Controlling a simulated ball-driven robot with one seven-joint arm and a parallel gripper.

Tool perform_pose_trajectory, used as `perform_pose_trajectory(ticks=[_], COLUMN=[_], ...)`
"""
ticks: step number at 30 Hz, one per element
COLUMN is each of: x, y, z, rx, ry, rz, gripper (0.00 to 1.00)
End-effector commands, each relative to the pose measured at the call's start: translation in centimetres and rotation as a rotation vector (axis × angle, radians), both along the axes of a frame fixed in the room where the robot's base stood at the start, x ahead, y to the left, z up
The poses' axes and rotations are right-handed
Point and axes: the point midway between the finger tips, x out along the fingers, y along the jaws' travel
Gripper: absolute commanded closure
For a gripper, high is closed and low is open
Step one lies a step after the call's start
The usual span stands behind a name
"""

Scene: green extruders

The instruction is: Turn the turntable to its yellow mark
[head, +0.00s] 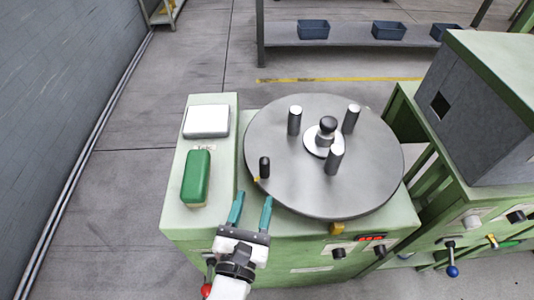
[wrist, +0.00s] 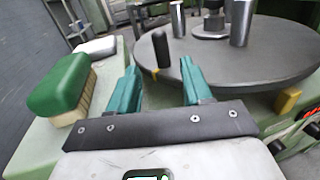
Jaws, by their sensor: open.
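The turntable (head: 290,190) is a round grey disc on a green cabinet; it also fills the upper right of the wrist view (wrist: 240,70). A black upright peg (head: 264,167) stands near its left rim, with a small yellow piece (head: 256,179) at the rim beside it. A yellow block (head: 337,228) sits at the disc's front edge, fixed to the cabinet side. My gripper (head: 252,197) is open and empty, its teal fingers just in front of the disc's left rim. In the wrist view the peg (wrist: 162,50) shows between the fingers, ahead of them and not touched.
Three metal posts (head: 294,121) and a black-topped centre knob (head: 327,124) stand on the disc. A green brush-like block (head: 196,178) and a white box (head: 206,121) lie on the cabinet's left side. A grey machine (head: 480,110) stands close at right.

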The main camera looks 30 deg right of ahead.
Motion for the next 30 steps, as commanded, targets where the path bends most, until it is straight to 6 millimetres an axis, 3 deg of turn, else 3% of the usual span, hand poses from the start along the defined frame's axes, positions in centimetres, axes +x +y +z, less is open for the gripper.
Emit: perform_pose_trajectory(ticks=[18,30], x=[6.9,7.7], y=[-6.4,-7.1], z=[0.0,0.0], rx=[0.001,0.001], ry=[-0.001,0.000], rz=[-0.004,-0.002], gripper=[0.51,0.51])
